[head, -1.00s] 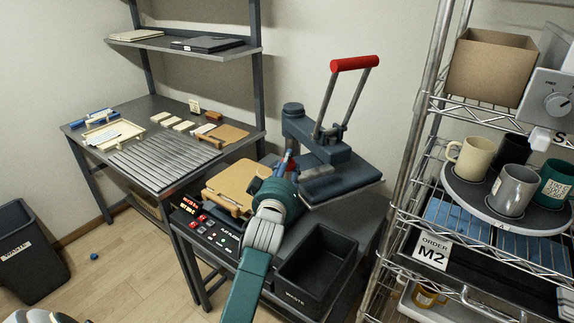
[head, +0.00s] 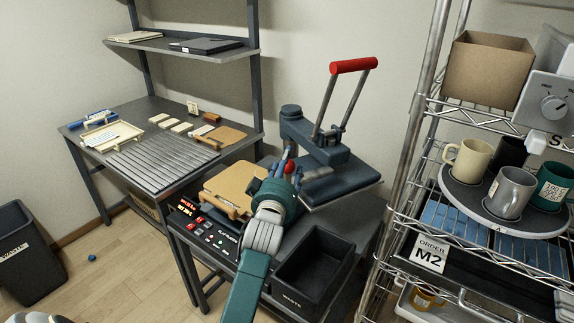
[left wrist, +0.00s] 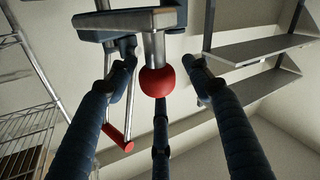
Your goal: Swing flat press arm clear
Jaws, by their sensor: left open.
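The flat press (head: 297,123) stands on the dark bench, with a red-topped lever handle (head: 354,65) raised above its arm. A red ball knob (head: 290,167) shows at the press's front; in the left wrist view the knob (left wrist: 157,81) hangs on a short metal stem below a grey plate (left wrist: 130,18). My left gripper (head: 285,165) is at the knob. Its blue fingers (left wrist: 152,75) are open, spread on both sides of the knob with a third finger below. Gaps show beside the knob; contact with the lower finger cannot be told. My right gripper is not in view.
A tan pad (head: 229,186) and a control panel (head: 207,232) lie left of my arm. A black waste bin (head: 314,268) stands to its right. A wire rack (head: 405,175) with mugs is at the right. A slatted table (head: 160,160) is at the left.

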